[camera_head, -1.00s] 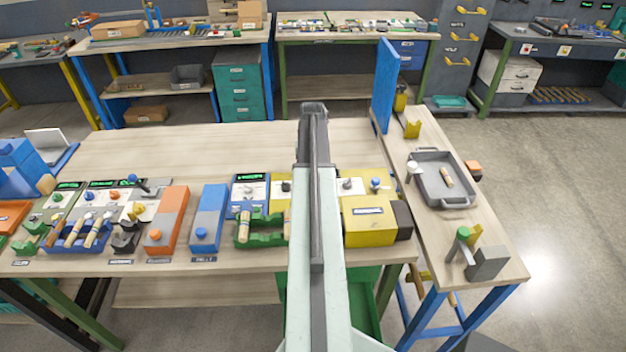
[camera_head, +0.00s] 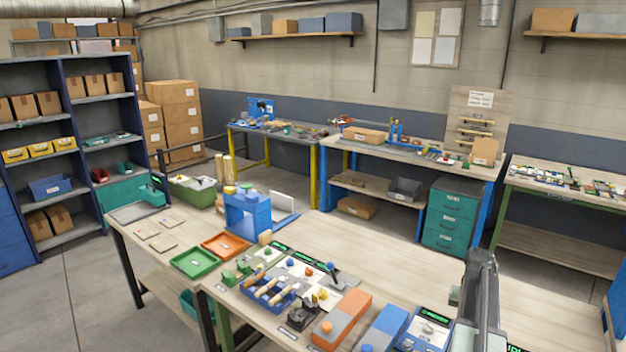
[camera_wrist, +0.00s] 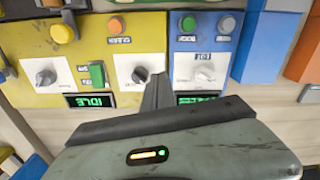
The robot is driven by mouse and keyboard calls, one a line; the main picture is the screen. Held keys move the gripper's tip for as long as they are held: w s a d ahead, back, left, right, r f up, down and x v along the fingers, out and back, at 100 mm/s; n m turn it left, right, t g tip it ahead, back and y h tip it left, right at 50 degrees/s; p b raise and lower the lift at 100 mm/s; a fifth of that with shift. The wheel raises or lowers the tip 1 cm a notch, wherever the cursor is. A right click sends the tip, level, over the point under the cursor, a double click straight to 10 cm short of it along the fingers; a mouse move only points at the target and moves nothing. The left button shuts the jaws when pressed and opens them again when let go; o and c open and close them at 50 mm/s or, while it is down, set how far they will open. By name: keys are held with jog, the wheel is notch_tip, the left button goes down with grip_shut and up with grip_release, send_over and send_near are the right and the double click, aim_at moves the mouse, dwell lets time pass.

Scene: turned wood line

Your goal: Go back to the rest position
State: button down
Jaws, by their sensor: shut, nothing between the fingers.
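My gripper (camera_wrist: 157,88) shows in the wrist view as a narrow dark tip in front of the grey-green wrist body. Its fingers are together and hold nothing. Beyond it are a yellow panel (camera_wrist: 100,45) and a blue panel (camera_wrist: 190,55), both upside down in the picture. They carry knobs, round buttons and green displays. I cannot tell the gap between fingers and panels. In the head view my arm (camera_head: 481,290) stands at the lower right, over the bench edge; the fingertips cannot be made out there.
The wooden workbench (camera_head: 400,250) holds a blue block-shaped machine (camera_head: 247,215), a green tray (camera_head: 195,261), an orange tray (camera_head: 225,245) and a blue holder with wooden handles (camera_head: 268,292). Shelves (camera_head: 95,130) stand left. Open floor shows at left.

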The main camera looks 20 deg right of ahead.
jog(key=w+a+n, duration=0.2)
jog(key=w+a, duration=0.2)
jog(key=a, duration=0.6)
jog(key=w+a+n, duration=0.1)
jog(key=w+a, duration=0.2)
jog(key=a, duration=0.7)
jog(key=w+a+n, duration=0.2)
jog(key=w+a, duration=0.2)
jog(key=a, duration=0.5)
jog(key=s+a+n, duration=0.1)
jog(key=s+a, duration=0.2)
jog(key=a, duration=0.7)
jog(key=s+a+n, duration=0.2)
jog(key=s+a, duration=0.1)
jog(key=a, duration=0.6)
jog(key=shift+s+a+f, duration=0.25)
jog(key=shift+a, duration=0.15)
